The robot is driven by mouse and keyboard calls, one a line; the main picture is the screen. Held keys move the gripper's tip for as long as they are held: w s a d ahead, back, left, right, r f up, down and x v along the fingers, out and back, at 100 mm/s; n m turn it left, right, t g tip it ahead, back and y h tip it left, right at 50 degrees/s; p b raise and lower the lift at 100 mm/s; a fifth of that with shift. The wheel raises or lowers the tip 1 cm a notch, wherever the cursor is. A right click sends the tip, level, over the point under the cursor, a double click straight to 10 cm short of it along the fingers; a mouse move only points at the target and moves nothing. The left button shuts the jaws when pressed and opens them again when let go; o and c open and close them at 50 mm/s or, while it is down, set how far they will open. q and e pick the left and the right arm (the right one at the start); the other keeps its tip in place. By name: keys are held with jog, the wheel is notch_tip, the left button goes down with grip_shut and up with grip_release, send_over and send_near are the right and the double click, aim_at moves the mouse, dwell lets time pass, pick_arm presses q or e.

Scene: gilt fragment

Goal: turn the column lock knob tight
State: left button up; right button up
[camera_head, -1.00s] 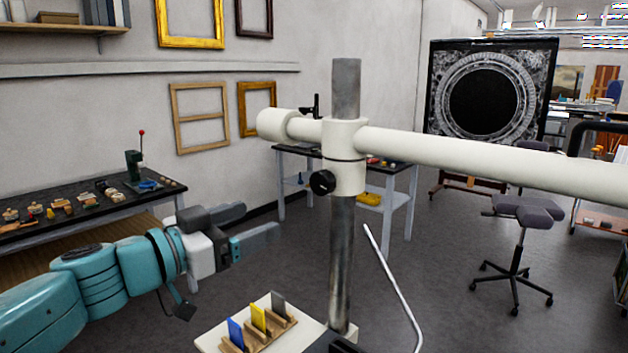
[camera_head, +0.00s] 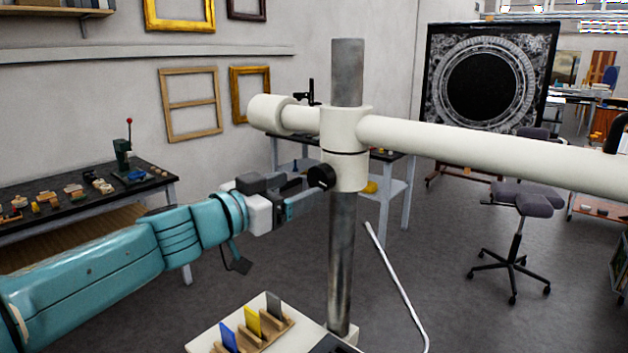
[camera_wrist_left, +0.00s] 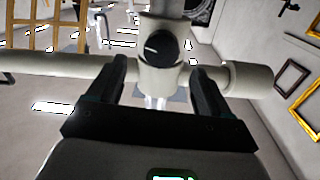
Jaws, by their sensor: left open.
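The black lock knob (camera_head: 321,177) sits on the left side of the white collar (camera_head: 346,150), which is around the grey metal column (camera_head: 342,265). My left gripper (camera_head: 306,190) is open, with its fingertips close to the knob. In the left wrist view the knob (camera_wrist_left: 161,47) shows a white mark line and lies ahead, between and beyond the two fingers (camera_wrist_left: 160,88). I cannot tell whether a finger touches it. My right gripper is not in view.
A long white arm (camera_head: 490,152) runs right from the collar. A base board (camera_head: 208,338) holds coloured cards in a wooden rack (camera_head: 268,333). A workbench (camera_head: 75,200) stands at the left.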

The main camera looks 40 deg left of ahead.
aim_at(317, 179)
pick_arm(q)
jog(key=w, duration=0.5)
jog(key=shift+w+d, duration=0.3)
jog(key=shift+w, duration=0.2)
jog(key=shift+s+d+r, duration=0.1)
jog(key=shift+s, duration=0.25)
jog(key=shift+w+a, duration=0.15)
jog(key=shift+a, duration=0.05)
jog(key=c, duration=0.4)
jog(key=shift+w+d, duration=0.1)
jog(key=c, duration=0.6)
